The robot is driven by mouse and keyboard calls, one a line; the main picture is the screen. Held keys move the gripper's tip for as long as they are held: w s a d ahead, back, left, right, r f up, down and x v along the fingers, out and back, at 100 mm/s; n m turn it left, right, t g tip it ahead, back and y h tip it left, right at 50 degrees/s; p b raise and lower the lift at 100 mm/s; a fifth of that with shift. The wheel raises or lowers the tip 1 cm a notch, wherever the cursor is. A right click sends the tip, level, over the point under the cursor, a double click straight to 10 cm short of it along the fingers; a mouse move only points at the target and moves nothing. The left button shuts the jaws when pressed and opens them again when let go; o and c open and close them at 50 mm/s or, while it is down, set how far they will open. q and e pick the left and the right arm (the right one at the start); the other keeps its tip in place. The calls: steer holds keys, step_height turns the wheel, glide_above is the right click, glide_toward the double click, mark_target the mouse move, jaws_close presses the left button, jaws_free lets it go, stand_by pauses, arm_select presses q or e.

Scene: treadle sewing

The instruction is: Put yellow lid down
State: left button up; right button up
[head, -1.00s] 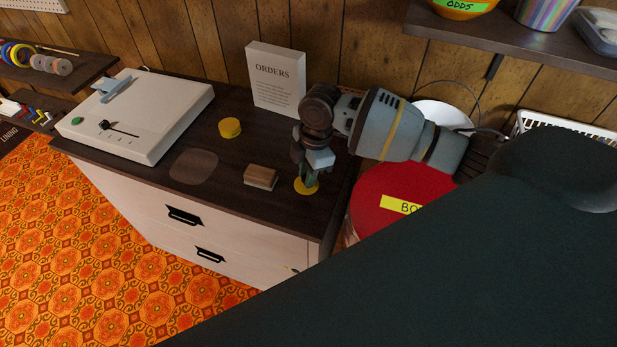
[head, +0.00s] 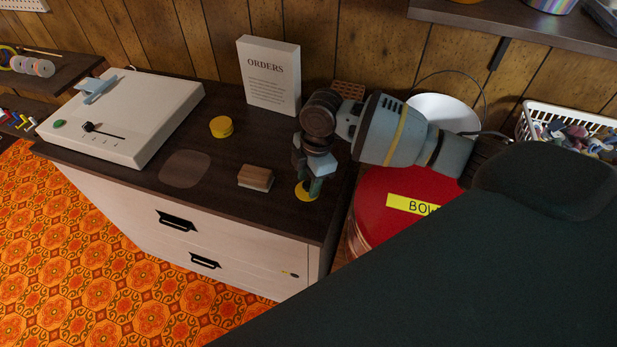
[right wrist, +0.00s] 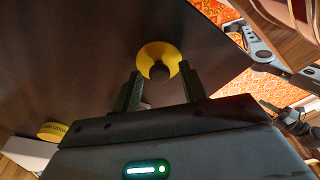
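A flat yellow lid (head: 300,192) with a dark knob lies on the dark top of the white drawer cabinet, near its right front corner. In the right wrist view the lid (right wrist: 152,49) shows just beyond my fingertips. My right gripper (head: 310,190) points down over the lid and partly hides it. In the right wrist view its two green fingers (right wrist: 159,72) stand apart, with clear space between each finger and the knob. It is open, and nothing is gripped.
A yellow round tin (head: 221,127) and a brown wooden block (head: 255,177) stand to the left on the cabinet. An ORDERS sign (head: 270,80) stands behind. A white device (head: 150,110) is at the left. A red round container (head: 375,205) stands close at the right.

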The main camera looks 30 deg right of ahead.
step_height(320, 180, up, 12)
steer(key=d+p, duration=0.1)
steer(key=shift+d+r, duration=0.15)
steer(key=shift+d, duration=0.25)
stand_by(0.3)
steer(key=shift+s, duration=0.1)
stand_by(0.4)
